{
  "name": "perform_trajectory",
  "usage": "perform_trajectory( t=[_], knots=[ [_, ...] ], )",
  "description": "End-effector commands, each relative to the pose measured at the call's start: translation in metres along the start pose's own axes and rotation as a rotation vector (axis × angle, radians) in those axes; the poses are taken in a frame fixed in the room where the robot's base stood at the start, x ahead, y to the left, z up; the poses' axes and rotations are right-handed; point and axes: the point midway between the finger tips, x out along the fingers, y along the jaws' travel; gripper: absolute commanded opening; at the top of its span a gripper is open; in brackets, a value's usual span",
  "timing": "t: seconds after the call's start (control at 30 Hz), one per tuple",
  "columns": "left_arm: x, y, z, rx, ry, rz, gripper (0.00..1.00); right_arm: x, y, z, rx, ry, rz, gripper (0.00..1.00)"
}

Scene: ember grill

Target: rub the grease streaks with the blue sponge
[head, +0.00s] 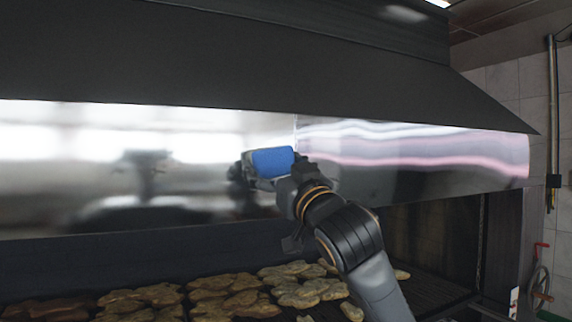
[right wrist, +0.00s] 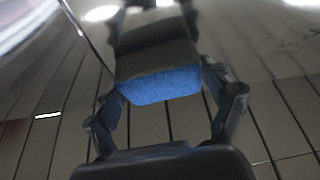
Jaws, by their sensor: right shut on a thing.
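The blue sponge (head: 272,160) is held in my right gripper (head: 270,170) in front of the shiny metal panel (head: 215,150) of the grill hood. In the right wrist view the sponge (right wrist: 160,86) sits between the two fingers, its blue side towards the camera and a dark layer beyond it. The panel mirrors the sponge and gripper; I cannot tell whether the sponge touches it. Faint dark smudges (right wrist: 292,45) show on the panel at the right of the right wrist view; I cannot tell if they are grease streaks or reflections. My left gripper is not in view.
Below the panel, several browned pieces of food (head: 240,296) lie on the dark grill grate (head: 432,292). The dark hood (head: 260,60) slopes out above. A red-handled wheel (head: 540,283) stands at the far right, by the tiled wall (head: 500,80).

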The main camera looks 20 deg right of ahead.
Motion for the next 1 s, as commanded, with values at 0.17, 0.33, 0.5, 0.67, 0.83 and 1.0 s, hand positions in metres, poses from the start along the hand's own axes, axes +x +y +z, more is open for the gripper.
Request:
perform_trajectory(
  t=[0.17, 0.33, 0.5, 0.67, 0.83, 1.0],
  knots=[
    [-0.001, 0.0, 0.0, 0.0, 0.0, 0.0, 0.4, 0.001, -0.012, -0.002, 0.001, -0.001, -0.001, 0.57],
    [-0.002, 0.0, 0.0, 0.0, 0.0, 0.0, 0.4, 0.001, -0.017, -0.003, 0.001, -0.001, -0.002, 0.57],
    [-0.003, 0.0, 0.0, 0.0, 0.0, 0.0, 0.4, 0.002, -0.032, -0.005, 0.002, 0.0, -0.004, 0.57],
    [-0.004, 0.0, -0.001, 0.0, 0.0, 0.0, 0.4, 0.003, -0.045, -0.007, 0.002, -0.001, -0.002, 0.57],
    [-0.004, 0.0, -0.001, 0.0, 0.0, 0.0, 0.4, 0.004, -0.051, -0.007, 0.0, -0.001, -0.001, 0.57],
    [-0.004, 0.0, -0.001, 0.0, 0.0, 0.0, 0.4, 0.004, -0.051, -0.007, 0.0, -0.001, 0.0, 0.57]
  ],
)
